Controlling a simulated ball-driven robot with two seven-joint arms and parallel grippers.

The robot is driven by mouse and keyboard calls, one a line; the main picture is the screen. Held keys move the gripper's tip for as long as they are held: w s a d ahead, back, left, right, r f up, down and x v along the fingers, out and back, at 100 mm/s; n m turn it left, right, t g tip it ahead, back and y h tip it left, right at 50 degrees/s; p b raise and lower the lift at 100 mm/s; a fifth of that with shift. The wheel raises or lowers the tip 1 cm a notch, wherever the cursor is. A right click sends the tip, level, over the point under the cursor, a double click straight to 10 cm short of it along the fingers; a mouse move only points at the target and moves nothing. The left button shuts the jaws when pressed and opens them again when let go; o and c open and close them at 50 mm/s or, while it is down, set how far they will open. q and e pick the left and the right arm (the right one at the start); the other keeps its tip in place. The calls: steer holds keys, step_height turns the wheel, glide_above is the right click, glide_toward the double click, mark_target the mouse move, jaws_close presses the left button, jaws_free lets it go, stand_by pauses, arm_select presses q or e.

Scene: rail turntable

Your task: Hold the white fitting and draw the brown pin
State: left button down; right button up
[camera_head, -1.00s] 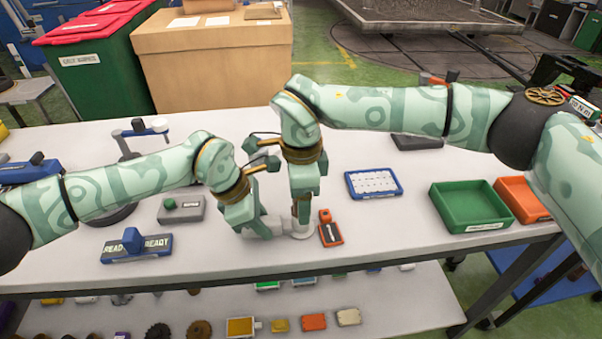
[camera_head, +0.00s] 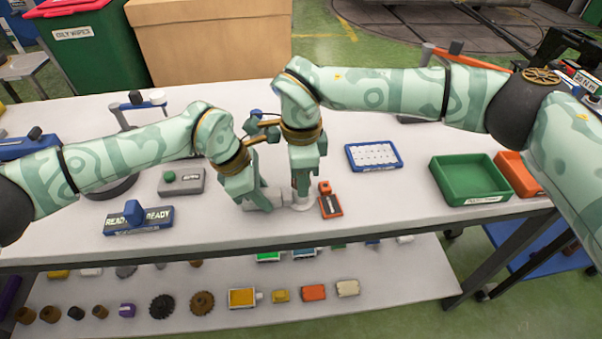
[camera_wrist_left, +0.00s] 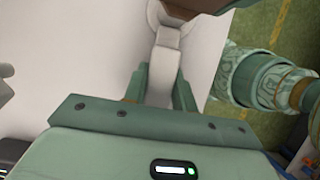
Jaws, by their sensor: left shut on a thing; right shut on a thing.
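The white fitting (camera_head: 277,197) lies on the bench's front part, its round end at the right. It also shows pale in the left wrist view (camera_wrist_left: 164,72). My left gripper (camera_head: 257,204) is shut on the fitting's left part, with a finger on each side of it in the left wrist view (camera_wrist_left: 160,92). My right gripper (camera_head: 301,191) points straight down over the round end and is shut. A little brown of the pin (camera_head: 295,181) shows between its fingers; most of the pin is hidden, so its depth in the fitting cannot be told.
A small orange and black block (camera_head: 330,201) stands close right of the fitting. A blue READY stand (camera_head: 139,221) and a grey box with a green button (camera_head: 181,181) are at the left. A blue-rimmed tray (camera_head: 374,156) and a green bin (camera_head: 470,179) are at the right.

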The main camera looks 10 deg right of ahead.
arm_select(q)
steer(key=shift+f, duration=0.1)
arm_select(e)
steer(key=shift+r, duration=0.7)
steer(key=shift+r, duration=3.05)
steer(key=shift+r, duration=0.1)
steer(key=shift+r, duration=2.4)
arm_select(q)
steer(key=c, duration=1.1)
jaws_free()
steer(key=shift+o, duration=0.2)
steer(key=v, duration=1.2)
arm_select(e)
steer(key=shift+f, duration=0.1)
